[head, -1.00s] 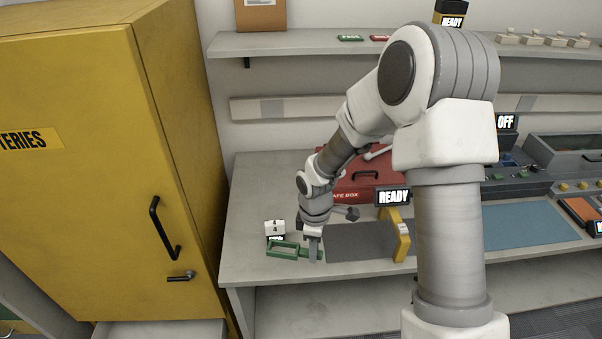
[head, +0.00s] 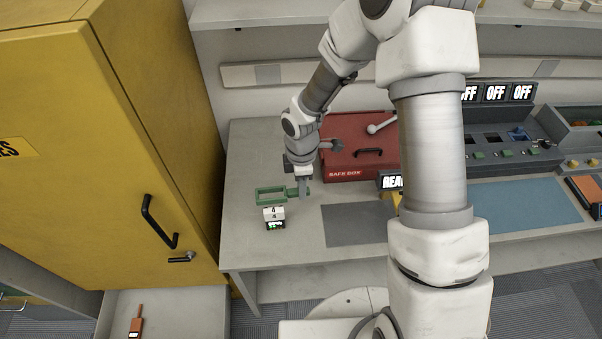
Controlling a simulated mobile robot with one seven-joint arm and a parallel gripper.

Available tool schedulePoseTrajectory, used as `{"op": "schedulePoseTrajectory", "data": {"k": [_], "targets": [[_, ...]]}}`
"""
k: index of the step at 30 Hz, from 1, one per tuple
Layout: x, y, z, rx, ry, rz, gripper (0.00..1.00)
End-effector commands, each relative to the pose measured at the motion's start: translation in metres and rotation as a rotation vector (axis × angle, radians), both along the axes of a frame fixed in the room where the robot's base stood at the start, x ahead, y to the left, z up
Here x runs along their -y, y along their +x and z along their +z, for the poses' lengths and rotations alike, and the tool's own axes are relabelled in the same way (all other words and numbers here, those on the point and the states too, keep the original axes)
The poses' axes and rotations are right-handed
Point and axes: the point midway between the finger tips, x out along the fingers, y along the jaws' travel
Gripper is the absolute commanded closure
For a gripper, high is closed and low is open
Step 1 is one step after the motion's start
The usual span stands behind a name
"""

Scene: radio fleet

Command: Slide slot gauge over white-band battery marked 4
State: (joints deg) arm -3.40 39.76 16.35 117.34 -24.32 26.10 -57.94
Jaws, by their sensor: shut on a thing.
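The slot gauge is a green rectangular frame (head: 271,202) with an open middle and a short handle on its right. My gripper (head: 304,190) is shut on that handle, above the left part of the bench. The white-band battery marked 4 (head: 274,218) stands upright on the bench, with a white top and a dark lower part. In the picture the frame is just behind the battery, not around it. I cannot tell the exact height of the frame above the bench.
A red safe box (head: 360,160) stands behind my gripper. A dark grey mat (head: 357,224) lies to the right of the battery. A yellow cabinet (head: 110,150) stands left of the bench. An orange handheld radio (head: 136,322) lies in a low tray or drawer at lower left.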

Motion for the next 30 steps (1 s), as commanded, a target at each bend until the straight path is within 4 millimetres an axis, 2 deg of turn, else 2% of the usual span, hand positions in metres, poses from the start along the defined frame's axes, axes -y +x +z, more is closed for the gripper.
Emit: {"op": "schedulePoseTrajectory", "data": {"k": [14,20,30], "targets": [[0.001,0.0,0.0,0.0,0.002,0.005,1.0],[0.0,0.0,-0.009,0.0,0.001,0.005,1.0],[0.0,0.0,-0.035,0.0,0.002,0.005,1.0]]}}
